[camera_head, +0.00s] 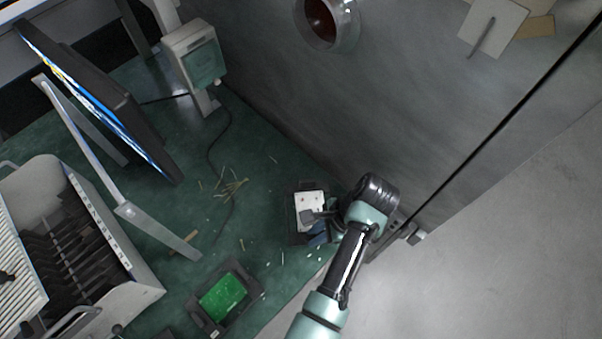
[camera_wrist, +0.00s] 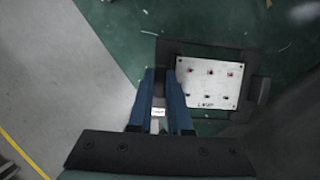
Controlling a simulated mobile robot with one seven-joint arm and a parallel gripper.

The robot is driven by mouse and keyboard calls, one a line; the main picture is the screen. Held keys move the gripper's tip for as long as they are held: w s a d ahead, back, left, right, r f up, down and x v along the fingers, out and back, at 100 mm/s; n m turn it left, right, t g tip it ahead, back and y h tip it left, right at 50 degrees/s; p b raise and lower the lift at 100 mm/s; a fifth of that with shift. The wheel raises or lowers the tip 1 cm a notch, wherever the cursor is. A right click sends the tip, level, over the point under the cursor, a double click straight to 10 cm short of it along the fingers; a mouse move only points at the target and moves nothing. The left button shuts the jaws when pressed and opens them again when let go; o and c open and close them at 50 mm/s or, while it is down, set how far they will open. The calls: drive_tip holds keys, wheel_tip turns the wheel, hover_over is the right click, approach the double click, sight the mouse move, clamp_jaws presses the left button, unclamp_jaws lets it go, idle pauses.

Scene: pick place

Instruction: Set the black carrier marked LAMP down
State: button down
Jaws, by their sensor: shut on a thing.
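The black carrier (camera_wrist: 216,53) holds a white plate (camera_wrist: 208,82) with two rows of small dots and the marking LAMP, seen in the wrist view. In the head view the carrier (camera_head: 297,236) is at the right corner of the green table, partly hidden by my arm. My gripper (camera_wrist: 164,108) is shut on the near side of the carrier, where a small white label shows between the blue fingers. In the head view my gripper (camera_head: 322,238) is largely hidden by my wrist. I cannot tell whether the carrier touches the table.
Another black carrier with a green board (camera_head: 222,297) lies on the green table (camera_head: 190,190) at the front. Thin scraps (camera_head: 235,187) lie mid-table. A slotted rack (camera_head: 75,240) and a monitor (camera_head: 100,100) stand left. A grey wall (camera_head: 400,110) rises behind the carrier.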

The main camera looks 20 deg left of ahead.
drive_tip(key=s+a+r+m+t+b, duration=0.3)
drive_tip(key=a+r+m+t+b, duration=0.15)
drive_tip(key=a+m, duration=0.45)
drive_tip(key=shift+m+g, duration=0.35)
drive_tip(key=shift+m, duration=0.25)
drive_tip(key=f, duration=0.3)
drive_tip(key=d+f, duration=0.1)
drive_tip(key=f, duration=0.2)
drive_tip(key=f+b, duration=0.1)
drive_tip(key=f, duration=0.3)
drive_tip(key=shift+w+d+f, duration=0.1)
drive_tip(key=shift+d, duration=0.05)
drive_tip(key=c, duration=0.8)
unclamp_jaws()
drive_tip(key=shift+f, duration=0.1)
drive_tip(key=shift+c, duration=0.2)
drive_tip(key=p+v, duration=0.1)
drive_tip(key=v, duration=1.1)
drive_tip(key=shift+d+p, duration=0.15)
drive_tip(key=shift+p, duration=0.2)
